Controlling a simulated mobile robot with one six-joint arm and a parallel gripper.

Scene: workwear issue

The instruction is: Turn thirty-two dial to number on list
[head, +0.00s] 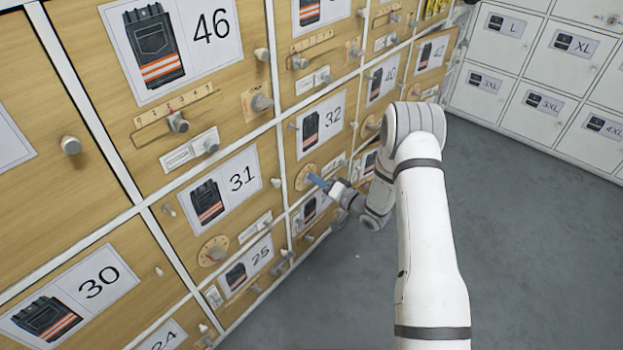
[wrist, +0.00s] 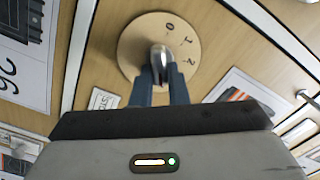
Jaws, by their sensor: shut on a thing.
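The door with the card 32 (head: 322,124) is in the middle of the head view, with trousers pictured on the card. Its round wooden dial (head: 304,176) sits low on the door, partly behind my gripper. In the wrist view the dial (wrist: 134,38) fills the top middle, with 0, 1 and 2 readable along its edge. My gripper (wrist: 160,80) has its blue fingers shut on the dial's grey metal knob (wrist: 159,53). The fingers hide the dial's lower part. I cannot tell which number the knob points at. I can make out no list in either view.
Door 31 (head: 236,182), with its own dial (head: 212,251), is on the left. Door 46 (head: 212,28) with a slider is above it. Several small knobs stick out around the doors. White lockers (head: 505,45) stand at the back right. The grey floor (head: 540,230) is clear.

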